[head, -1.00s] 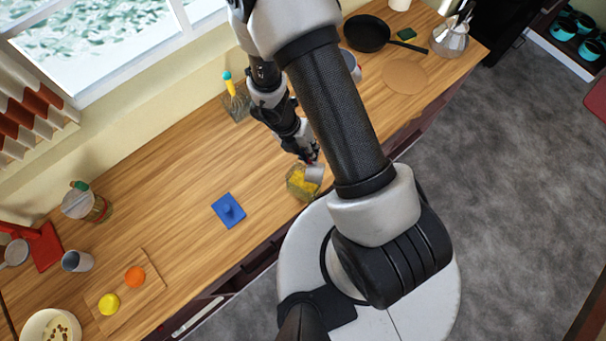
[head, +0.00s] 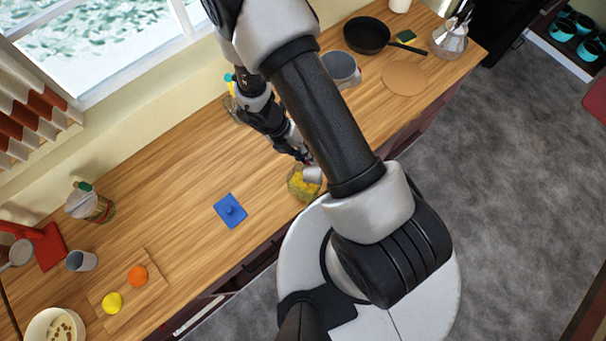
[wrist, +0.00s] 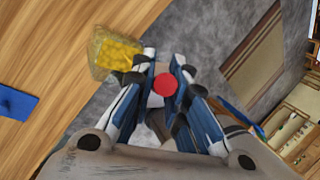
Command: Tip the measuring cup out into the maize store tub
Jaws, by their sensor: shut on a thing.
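The maize store tub (head: 303,190) is a clear square container with yellow maize in it, near the counter's front edge. It also shows at the upper left of the wrist view (wrist: 100,58). My gripper (head: 305,158) is shut on the small pale grey measuring cup (head: 313,174), which appears tipped on its side over the tub's right part. In the wrist view a red round part (wrist: 165,85) sits between the fingers, with a whitish surface behind it. The cup's mouth and contents are hidden. A blue lid-like square with a knob (head: 230,210) lies left of the tub.
A grey pot (head: 342,68), black pan (head: 367,34) and round board (head: 404,77) stand toward the back right. A jar (head: 98,208), grey cup (head: 81,261) and a board with an orange (head: 137,276) and a lemon (head: 112,303) are at left. The middle counter is clear.

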